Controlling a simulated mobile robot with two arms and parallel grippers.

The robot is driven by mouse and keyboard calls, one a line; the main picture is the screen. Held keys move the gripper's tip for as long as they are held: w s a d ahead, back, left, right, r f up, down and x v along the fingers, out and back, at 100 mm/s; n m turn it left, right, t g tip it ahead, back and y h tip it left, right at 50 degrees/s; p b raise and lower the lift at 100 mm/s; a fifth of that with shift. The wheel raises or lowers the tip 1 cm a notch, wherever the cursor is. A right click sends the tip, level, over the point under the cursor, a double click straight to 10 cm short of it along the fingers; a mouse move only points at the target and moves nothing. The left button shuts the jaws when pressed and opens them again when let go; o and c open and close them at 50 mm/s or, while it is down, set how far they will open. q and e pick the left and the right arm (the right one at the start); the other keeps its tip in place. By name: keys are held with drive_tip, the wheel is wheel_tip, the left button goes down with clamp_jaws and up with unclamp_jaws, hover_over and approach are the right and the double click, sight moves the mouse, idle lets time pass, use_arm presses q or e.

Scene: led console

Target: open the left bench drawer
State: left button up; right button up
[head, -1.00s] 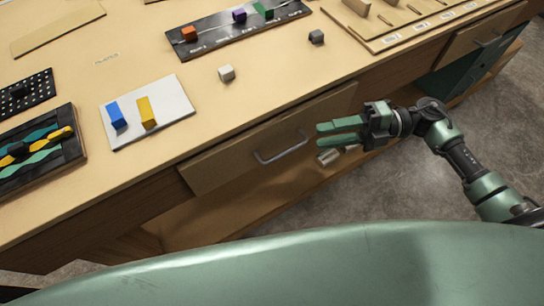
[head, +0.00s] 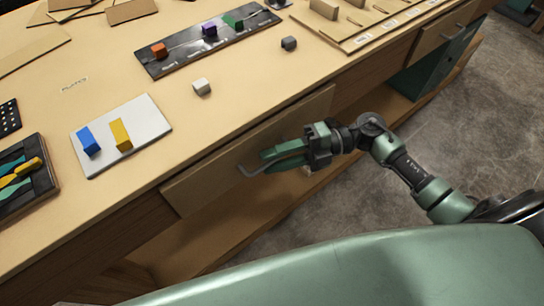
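The left bench drawer (head: 207,182) has a wooden front under the bench's front edge, and it looks closed. Its grey bar handle (head: 249,173) shows only at its left end; the rest is hidden behind my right gripper. My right gripper (head: 275,160) is at the handle, with its two green fingers pointing left along the drawer front. The fingers look apart, one above the other. Whether they touch the bar or have it between them is hard to see. My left gripper is not in view.
On the bench (head: 120,200) are a white board (head: 151,125) with blue and yellow blocks, a black strip (head: 180,62) with coloured blocks, and two small cubes. Another drawer (head: 440,35) is at the right. An open shelf (head: 200,235) lies below; grey floor is clear at right.

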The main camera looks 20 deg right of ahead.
drive_tip(key=shift+a, duration=0.3)
clamp_jaws()
idle(1.3)
